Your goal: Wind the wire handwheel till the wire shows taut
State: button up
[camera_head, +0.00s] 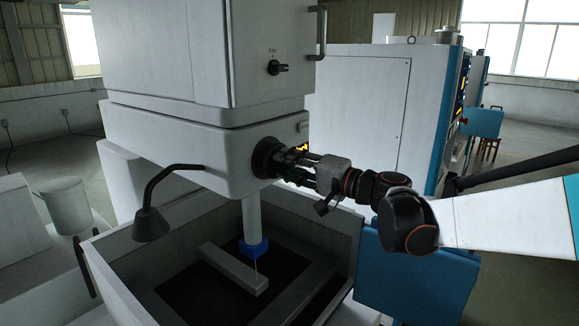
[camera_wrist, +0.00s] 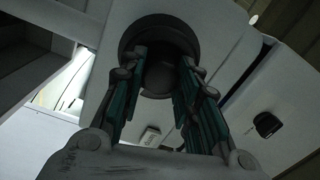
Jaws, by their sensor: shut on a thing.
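The wire handwheel (camera_head: 266,158) is a dark round wheel on the right end face of the machine's white head (camera_head: 180,150). It also shows in the wrist view as a dark disc (camera_wrist: 158,30) with a round centre. My gripper (camera_head: 287,161) reaches it from the right, its fingers on either side of the wheel's middle and shut on it; the exact contact is in shadow. The wire (camera_head: 256,268) is a thin pale line below the blue nozzle (camera_head: 254,247), running down to a pale bar (camera_head: 233,268). Its tension cannot be told.
A dark knob (camera_head: 277,68) sits on the cabinet face above, with a handle at its right. A lamp (camera_head: 151,222) on a bent arm hangs left over the open tank (camera_head: 120,285). A blue panel (camera_head: 415,275) stands below my arm. A white cabinet (camera_head: 360,110) stands behind.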

jog(key=shift+m, duration=0.9)
jog(key=o, duration=1.1)
jog(key=shift+d, duration=0.1)
jog(key=v, duration=1.2)
jog(key=shift+f, duration=0.1)
